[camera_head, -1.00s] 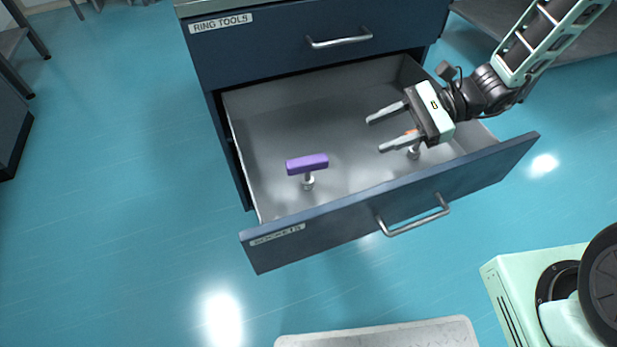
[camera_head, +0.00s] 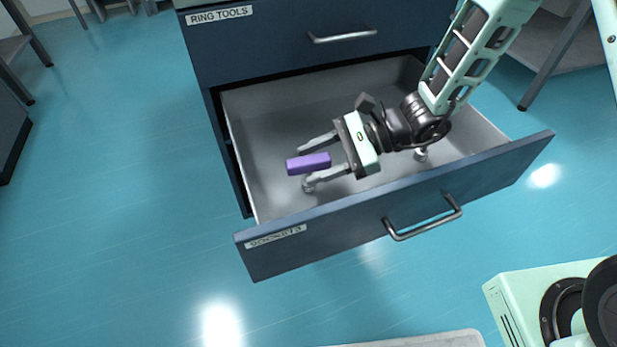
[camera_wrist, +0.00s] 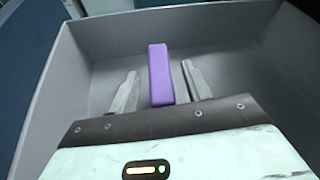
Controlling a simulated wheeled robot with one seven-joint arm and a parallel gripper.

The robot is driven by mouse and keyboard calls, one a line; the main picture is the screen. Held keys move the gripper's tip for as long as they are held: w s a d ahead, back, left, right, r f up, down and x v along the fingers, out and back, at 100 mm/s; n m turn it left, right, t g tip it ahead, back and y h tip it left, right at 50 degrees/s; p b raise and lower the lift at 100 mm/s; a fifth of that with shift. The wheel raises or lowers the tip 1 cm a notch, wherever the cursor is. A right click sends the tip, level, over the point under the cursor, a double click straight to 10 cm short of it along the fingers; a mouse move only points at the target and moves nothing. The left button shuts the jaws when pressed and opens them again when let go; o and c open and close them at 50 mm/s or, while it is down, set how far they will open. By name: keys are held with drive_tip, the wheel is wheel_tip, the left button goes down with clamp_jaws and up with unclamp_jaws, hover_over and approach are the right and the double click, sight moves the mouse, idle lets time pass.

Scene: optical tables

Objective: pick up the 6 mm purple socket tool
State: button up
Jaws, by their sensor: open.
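The purple socket tool (camera_head: 308,163) stands in the open drawer, its purple handle bar on top and its metal shaft below, partly hidden by a finger. My gripper (camera_head: 305,161) is low inside the drawer with its jaws open, the fingers reaching left at the handle. In the wrist view the purple handle (camera_wrist: 160,75) lies lengthwise between the two fingers of my gripper (camera_wrist: 157,86), with a gap visible on each side. I cannot tell whether a finger touches the shaft. The size marking is not readable.
The drawer (camera_head: 400,190) is pulled out, with raised walls around the tool and a handle (camera_head: 425,222) on its front. The tip of another tool (camera_head: 421,155) shows behind my arm. The closed ring tools drawer (camera_head: 310,38) is above. The drawer's back left floor is clear.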

drive_tip(key=shift+x, duration=0.85)
clamp_jaws()
